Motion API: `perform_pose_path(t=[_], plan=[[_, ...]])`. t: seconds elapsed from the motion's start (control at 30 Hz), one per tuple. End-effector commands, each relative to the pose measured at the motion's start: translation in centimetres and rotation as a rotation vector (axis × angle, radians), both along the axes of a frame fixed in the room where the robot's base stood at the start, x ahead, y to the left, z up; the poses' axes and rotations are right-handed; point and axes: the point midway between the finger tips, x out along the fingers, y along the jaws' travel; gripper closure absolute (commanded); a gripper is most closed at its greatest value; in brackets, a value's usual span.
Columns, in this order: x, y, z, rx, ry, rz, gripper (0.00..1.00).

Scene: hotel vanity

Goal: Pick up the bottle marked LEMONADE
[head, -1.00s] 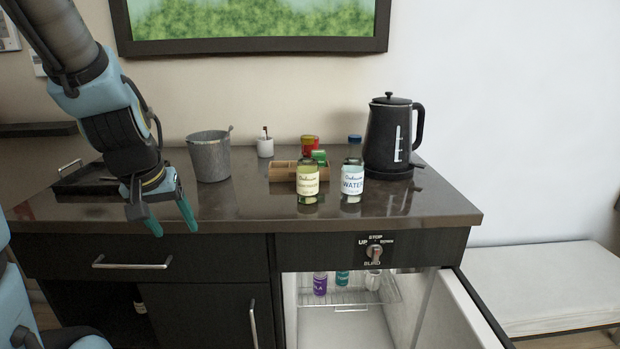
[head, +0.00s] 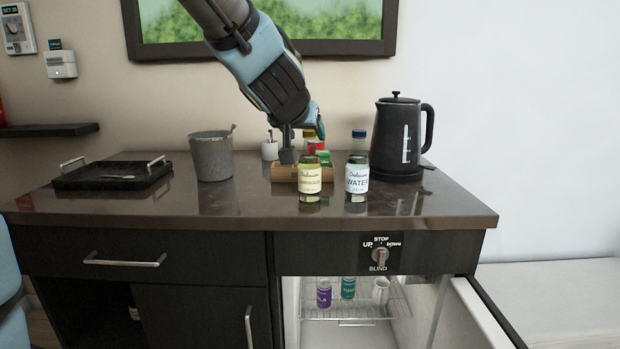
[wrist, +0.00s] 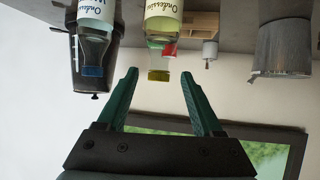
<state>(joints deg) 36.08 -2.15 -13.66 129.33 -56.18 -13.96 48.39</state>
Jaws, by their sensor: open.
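A bottle with a pale yellow label (head: 310,176) stands upright near the middle of the counter; its lower print is too small to read. In the wrist view it shows upside down with a yellow cap (wrist: 158,75). A bottle marked WATER (head: 356,178) stands just right of it, with a blue cap (wrist: 92,71) in the wrist view. My gripper (head: 303,143) is open and empty, above and close to the yellow-label bottle. In the wrist view the yellow cap appears between my fingertips (wrist: 159,74); whether they touch it I cannot tell.
A wooden box (head: 285,173) sits behind the bottles. A black kettle (head: 397,135) stands right, a grey bucket (head: 211,158) left, and a black tray (head: 112,171) far left. Below, an open compartment (head: 350,310) holds several small items. The counter's front strip is clear.

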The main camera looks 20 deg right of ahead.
Motion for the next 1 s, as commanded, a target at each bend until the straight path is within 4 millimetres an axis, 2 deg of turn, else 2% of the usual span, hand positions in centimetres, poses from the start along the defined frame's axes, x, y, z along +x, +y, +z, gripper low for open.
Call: perform_pose_path(t=[0.33,0.67,1.0], plan=[[3.2,-2.4,-2.2,0.001,0.001,0.001,0.32],[3.7,-2.8,-2.3,0.000,0.000,0.000,0.32],[3.7,-2.8,-2.3,0.000,0.000,0.000,0.69]])
